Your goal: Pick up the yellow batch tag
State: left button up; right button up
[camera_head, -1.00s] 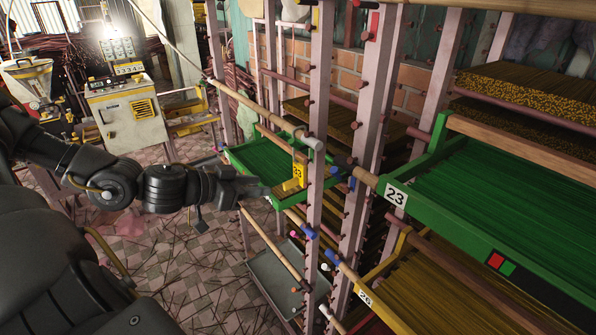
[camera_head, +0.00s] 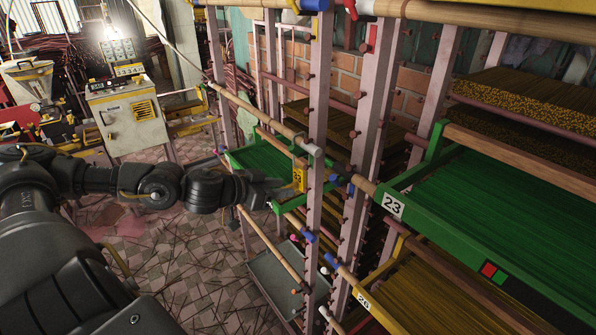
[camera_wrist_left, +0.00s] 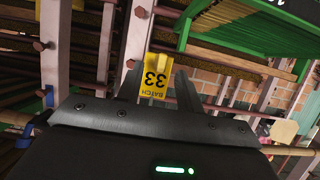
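The yellow batch tag (camera_head: 299,175) hangs on the rack upright by the green tray (camera_head: 262,157). My left gripper (camera_head: 284,186) reaches in from the left, close to the tag's left side. In the left wrist view its two fingers (camera_wrist_left: 160,82) stand apart, with the tag in the gap between them. I cannot tell whether either finger touches the tag. My right gripper is not in view.
A green tray marked 23 (camera_head: 394,204) and a yellow tray marked 26 (camera_head: 362,299) stick out at the right. A grey tray (camera_head: 275,275) lies lower down.

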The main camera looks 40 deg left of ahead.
pick_arm(q)
jog(key=shift+p+x, duration=0.35)
jog(key=shift+x, duration=0.75)
grip_shut()
